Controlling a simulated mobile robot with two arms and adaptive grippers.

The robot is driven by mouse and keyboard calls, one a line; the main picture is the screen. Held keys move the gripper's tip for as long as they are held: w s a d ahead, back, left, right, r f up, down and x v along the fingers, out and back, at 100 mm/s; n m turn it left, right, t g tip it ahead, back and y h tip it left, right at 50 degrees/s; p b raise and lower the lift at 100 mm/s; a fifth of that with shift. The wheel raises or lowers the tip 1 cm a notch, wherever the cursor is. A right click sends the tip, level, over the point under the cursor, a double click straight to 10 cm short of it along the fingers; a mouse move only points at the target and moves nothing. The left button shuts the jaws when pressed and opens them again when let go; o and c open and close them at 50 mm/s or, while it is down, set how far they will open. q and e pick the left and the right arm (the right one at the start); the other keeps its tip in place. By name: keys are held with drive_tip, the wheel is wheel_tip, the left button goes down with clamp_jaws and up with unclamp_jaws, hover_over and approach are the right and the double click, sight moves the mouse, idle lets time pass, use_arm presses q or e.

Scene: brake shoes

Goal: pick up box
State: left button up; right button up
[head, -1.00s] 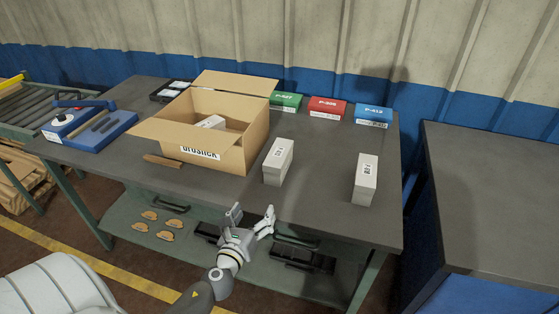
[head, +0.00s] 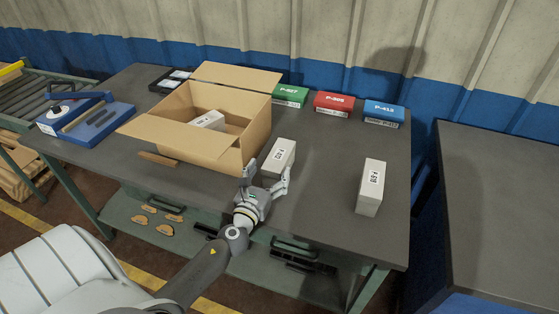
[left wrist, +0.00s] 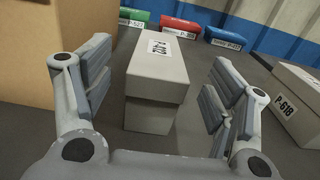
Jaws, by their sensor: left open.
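A light grey box (head: 279,157) with a white printed label stands on the table near its front edge, just right of the cardboard carton. My left gripper (head: 266,180) is open, right in front of this box. In the left wrist view the box (left wrist: 156,85) is ahead between the two open fingers (left wrist: 157,100), with a gap on both sides. A second grey box (head: 370,187) stands further right on the table; in the left wrist view it shows at the right edge (left wrist: 297,103), labelled P-618. My right gripper is not in view.
An open cardboard carton (head: 229,155) holding a grey box (head: 209,120) stands left of the gripper. Green (head: 290,95), red (head: 334,103) and blue (head: 384,113) boxes line the back. The table (head: 325,180) is bare between the two front boxes.

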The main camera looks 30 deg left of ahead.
sight(277, 159)
use_arm(q)
drive_tip(key=shift+w+a, duration=0.1)
drive_tip(key=shift+w, duration=0.55)
drive_tip(key=x, duration=0.4)
drive_tip(key=shift+w+a+f, duration=0.1)
drive_tip(key=shift+w+f, duration=0.15)
drive_tip(key=shift+w, duration=0.4)
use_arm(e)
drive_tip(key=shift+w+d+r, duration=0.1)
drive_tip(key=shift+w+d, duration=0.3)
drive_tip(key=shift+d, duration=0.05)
use_arm(q)
drive_tip(key=shift+s, duration=0.1)
drive_tip(key=c, duration=1.4)
drive_tip(key=shift+a+r, duration=0.1)
drive_tip(key=shift+c, duration=0.5)
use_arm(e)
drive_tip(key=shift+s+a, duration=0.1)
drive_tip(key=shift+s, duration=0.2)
